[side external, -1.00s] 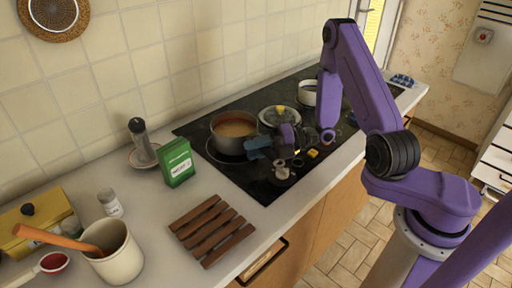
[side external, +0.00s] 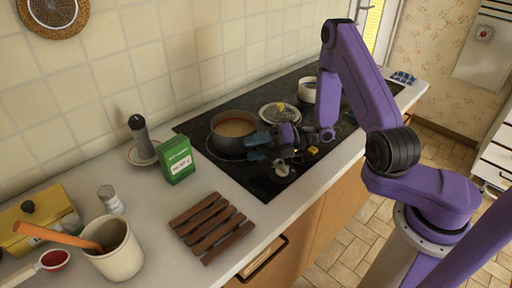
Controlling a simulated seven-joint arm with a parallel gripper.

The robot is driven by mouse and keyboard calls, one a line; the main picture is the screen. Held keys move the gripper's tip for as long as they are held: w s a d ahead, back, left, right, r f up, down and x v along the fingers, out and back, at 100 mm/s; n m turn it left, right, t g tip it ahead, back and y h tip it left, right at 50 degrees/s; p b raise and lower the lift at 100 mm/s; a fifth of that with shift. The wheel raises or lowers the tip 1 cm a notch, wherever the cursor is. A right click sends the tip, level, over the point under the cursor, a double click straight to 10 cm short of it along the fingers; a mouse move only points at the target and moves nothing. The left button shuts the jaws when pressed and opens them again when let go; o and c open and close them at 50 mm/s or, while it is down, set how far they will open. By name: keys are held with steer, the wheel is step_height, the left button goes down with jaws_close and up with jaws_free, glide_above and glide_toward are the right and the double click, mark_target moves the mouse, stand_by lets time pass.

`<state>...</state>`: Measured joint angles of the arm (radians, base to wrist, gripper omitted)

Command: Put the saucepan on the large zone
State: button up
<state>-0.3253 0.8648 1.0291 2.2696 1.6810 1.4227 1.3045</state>
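The saucepan (side external: 232,146), dark grey with brownish-orange contents, stands upright on the left part of the black hob (side external: 215,168). A thin pale ring shows around its base on the glass; whether this is the large zone I cannot tell. My gripper (side external: 258,147) is just right of the pan, close to its right wall, pointing left. Its two blue-grey fingertips are apart, one above the other in the picture. I see no pan handle; one may be hidden between or behind the fingers. Contact with the pan is unclear.
A plate with food (side external: 279,112) and a white pot (side external: 307,91) stand behind the gripper on the hob. Small items (side external: 283,170) lie below it. A green box (side external: 177,160) and a wooden slatted trivet (side external: 212,228) are on the counter to the left.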

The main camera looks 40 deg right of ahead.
steer(key=shift+f, duration=0.15)
steer(key=v, duration=1.7)
steer(key=shift+s+d+r, duration=0.1)
steer(key=shift+d+r, duration=0.05)
steer(key=shift+r, duration=0.15)
